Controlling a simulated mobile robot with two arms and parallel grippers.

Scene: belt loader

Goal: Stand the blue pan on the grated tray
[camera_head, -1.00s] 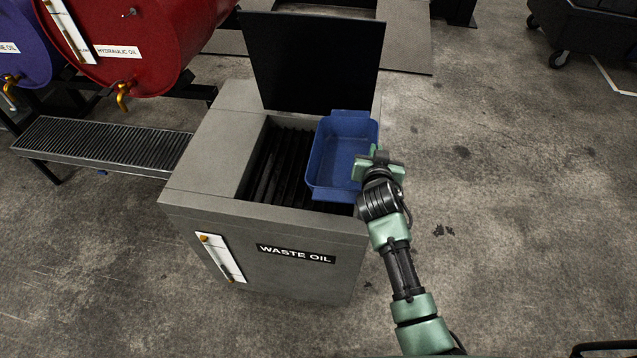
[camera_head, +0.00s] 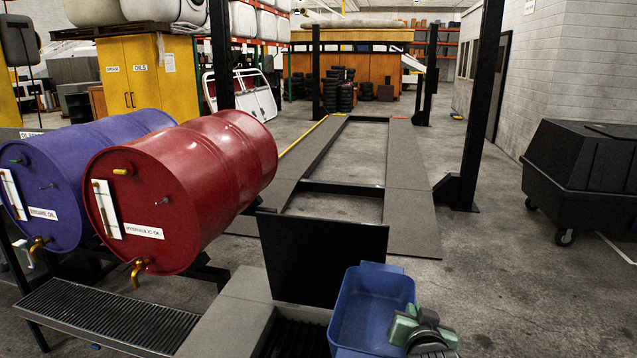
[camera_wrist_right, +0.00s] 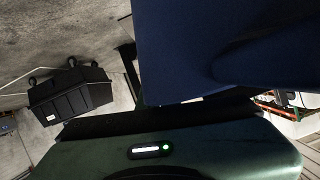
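The blue pan (camera_head: 350,322) is at the bottom of the head view, above the right part of the open waste oil box. My right gripper (camera_head: 412,326) is at the pan's right wall and appears shut on it; its fingertips are largely hidden. The pan's blue wall (camera_wrist_right: 225,45) fills the upper right of the right wrist view, close to the gripper. The long dark grated tray (camera_head: 105,315) lies at lower left, below the drum taps, with nothing on it. My left gripper is not in view.
The waste oil box (camera_head: 228,325) has a raised black lid (camera_head: 322,262) behind the pan. A red drum (camera_head: 180,190) and a purple drum (camera_head: 65,180) with brass taps overhang the tray. A black wheeled bin (camera_head: 585,175) stands at right. The floor between is clear.

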